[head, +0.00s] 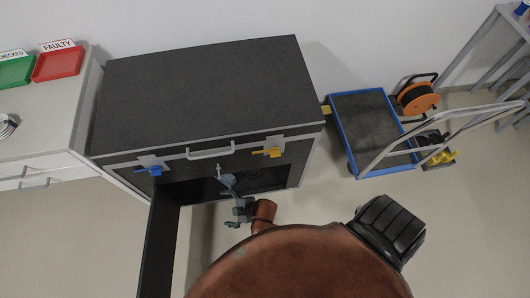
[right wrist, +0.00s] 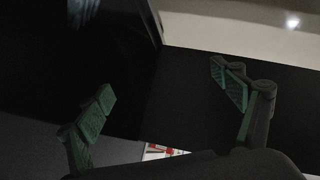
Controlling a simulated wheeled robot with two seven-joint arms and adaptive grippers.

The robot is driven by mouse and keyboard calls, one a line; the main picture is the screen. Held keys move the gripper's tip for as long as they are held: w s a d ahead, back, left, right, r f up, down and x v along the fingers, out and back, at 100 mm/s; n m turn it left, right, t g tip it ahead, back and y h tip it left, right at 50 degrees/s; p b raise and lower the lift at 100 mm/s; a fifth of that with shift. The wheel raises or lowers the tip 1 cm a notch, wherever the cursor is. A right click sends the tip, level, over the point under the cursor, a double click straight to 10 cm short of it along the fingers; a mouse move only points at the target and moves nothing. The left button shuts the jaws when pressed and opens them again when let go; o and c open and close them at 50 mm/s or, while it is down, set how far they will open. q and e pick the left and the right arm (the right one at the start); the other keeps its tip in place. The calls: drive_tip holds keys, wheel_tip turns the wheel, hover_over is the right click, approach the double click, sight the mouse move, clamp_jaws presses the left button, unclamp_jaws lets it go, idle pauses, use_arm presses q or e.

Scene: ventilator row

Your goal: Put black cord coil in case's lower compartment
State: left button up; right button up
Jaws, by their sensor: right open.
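The dark grey case (head: 205,92) stands against the wall, with its lower compartment (head: 205,190) open at the front. A black door panel (head: 160,240) stands open at its left. My right gripper (head: 227,180) is at the mouth of the compartment. In the right wrist view its green-padded fingers (right wrist: 162,85) are spread, with nothing between them and dark surfaces beyond. A dark rounded shape (head: 266,178) shows inside the compartment at the right; I cannot tell whether it is the black cord coil. My left gripper is not in view.
A blue latch (head: 155,171) and a yellow latch (head: 272,152) sit on the case's front edge. A white bench (head: 45,140) with green and red trays stands left. A blue-rimmed cart (head: 352,130) and an orange reel (head: 420,103) are right. Floor in front is partly clear.

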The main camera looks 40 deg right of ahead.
drive_tip(key=s+d+f+m+g+h, duration=0.1)
drive_tip(key=s+d+f+m+g, duration=0.1)
drive_tip(key=s+d+f+m, duration=0.2)
drive_tip(key=s+d+f+m+g+h, duration=0.2)
drive_tip(key=s+d+f, duration=0.8)
drive_tip(key=s, duration=1.1)
drive_tip(key=s+d+f+m+g+h, duration=0.1)
drive_tip(key=s+d+f+m+g, duration=0.2)
drive_tip(key=s+d+f+m, duration=0.3)
drive_tip(key=s+d+f, duration=0.1)
drive_tip(key=s+d, duration=0.2)
drive_tip(key=s, duration=0.4)
drive_tip(key=shift+s+d+f+g+h, duration=0.2)
drive_tip(key=shift+s+f+g+h, duration=0.1)
drive_tip(key=shift+g, duration=0.1)
